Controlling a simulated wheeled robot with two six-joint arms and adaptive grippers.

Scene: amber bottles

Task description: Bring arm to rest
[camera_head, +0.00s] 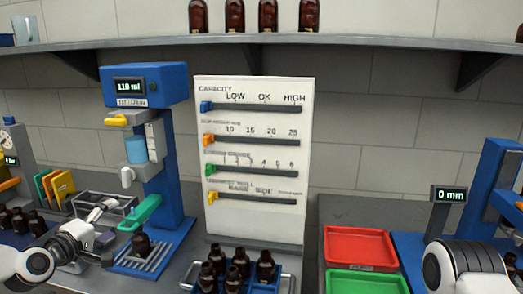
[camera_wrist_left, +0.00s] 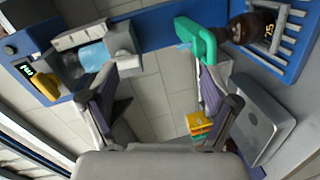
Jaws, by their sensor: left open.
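My left gripper (camera_head: 106,234) comes in from the lower left in the head view, in front of the blue filling machine (camera_head: 172,88). In the left wrist view the two fingers of this gripper (camera_wrist_left: 160,82) stand wide apart with nothing between them. An amber bottle (camera_head: 142,246) stands on the machine's slatted blue base, just right of the gripper and apart from it. That bottle (camera_wrist_left: 256,28) also shows at the wrist view's upper right, beside the green lever (camera_wrist_left: 197,42). My right gripper is not seen.
A white panel (camera_head: 255,226) with coloured sliders stands mid-bench. Several amber bottles (camera_head: 239,262) stand in a rack before it. Red (camera_head: 360,247) and green (camera_head: 366,283) trays lie to the right. More bottles (camera_head: 235,16) stand on the shelf. Colour folders (camera_head: 55,187) stand left.

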